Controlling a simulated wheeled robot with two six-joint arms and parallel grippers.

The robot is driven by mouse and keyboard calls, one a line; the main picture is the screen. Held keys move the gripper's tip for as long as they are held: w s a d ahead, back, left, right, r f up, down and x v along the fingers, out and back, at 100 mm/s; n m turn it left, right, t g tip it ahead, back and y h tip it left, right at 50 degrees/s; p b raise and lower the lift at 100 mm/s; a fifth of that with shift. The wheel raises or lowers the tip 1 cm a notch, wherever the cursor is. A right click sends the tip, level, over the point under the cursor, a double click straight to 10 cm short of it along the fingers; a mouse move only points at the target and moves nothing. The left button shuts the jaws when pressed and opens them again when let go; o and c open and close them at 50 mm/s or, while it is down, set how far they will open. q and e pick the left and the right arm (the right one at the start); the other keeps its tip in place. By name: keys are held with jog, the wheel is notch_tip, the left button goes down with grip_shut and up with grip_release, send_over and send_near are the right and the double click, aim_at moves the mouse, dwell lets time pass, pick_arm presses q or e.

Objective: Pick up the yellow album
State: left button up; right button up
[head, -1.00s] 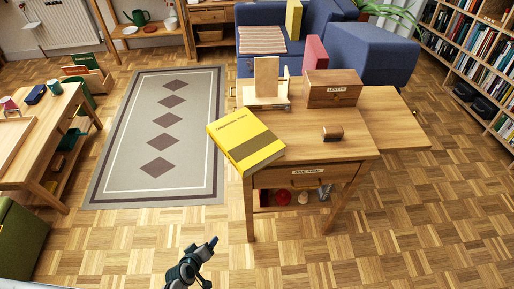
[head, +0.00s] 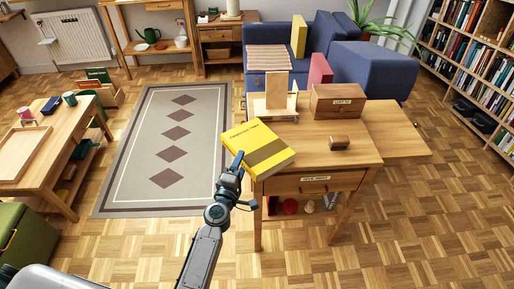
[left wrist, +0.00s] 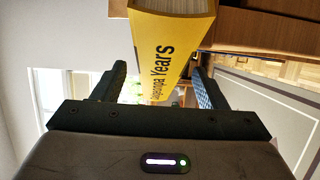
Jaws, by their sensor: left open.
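The yellow album (head: 258,145), with a dark band and a title on it, lies flat on the left part of the wooden desk (head: 355,152). Its left end juts past the desk edge. My left gripper (head: 241,176) is at the album's near left corner in the head view. In the left wrist view the open fingers (left wrist: 160,72) stand either side of the album's lettered yellow spine (left wrist: 170,55). The fingers are not closed on it, and I cannot tell how deep the album sits between them. My right gripper is not in view.
A wooden box (head: 338,101), a wooden stand (head: 277,98) and a small dark wooden block (head: 339,142) stand on the desk. Another yellow item (head: 298,36) stands upright by the blue sofa. A low table (head: 46,160) is at left. The rug (head: 205,150) between is clear.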

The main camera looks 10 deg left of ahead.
aim_at(256, 148)
pick_arm(q)
jog(key=w, duration=0.5)
jog(key=shift+w+a, duration=0.1)
jog(key=shift+a, duration=0.05)
grip_shut()
jog(key=shift+r, duration=0.1)
